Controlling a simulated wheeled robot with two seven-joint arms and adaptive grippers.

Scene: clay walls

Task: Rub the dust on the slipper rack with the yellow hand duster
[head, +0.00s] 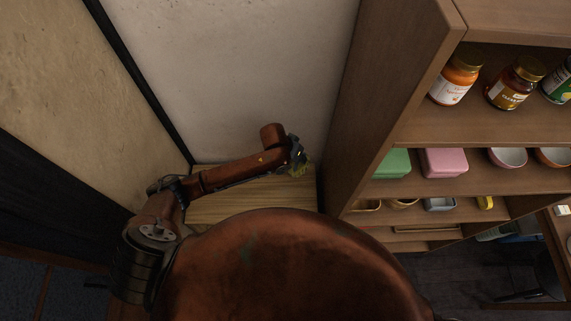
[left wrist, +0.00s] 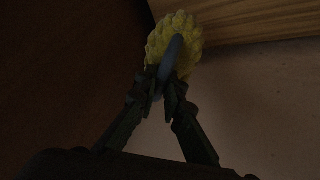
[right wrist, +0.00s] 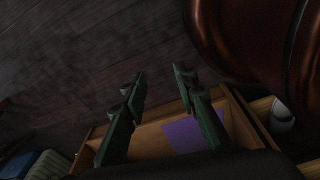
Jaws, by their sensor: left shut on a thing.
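My left gripper (head: 297,158) reaches into the corner between the wall and the tall shelf. In the left wrist view my left gripper (left wrist: 167,88) is shut on the blue-grey handle of the yellow hand duster (left wrist: 184,58). My right gripper (right wrist: 157,82) is open and empty, away from the rack.
The tall brown shelf (head: 385,110) stands close right of my left gripper, with jars, boxes and bowls. The pale wall (head: 240,70) is behind. In the right wrist view, an open wooden box (right wrist: 160,137) with a purple thing (right wrist: 185,137) sits beyond the right fingers.

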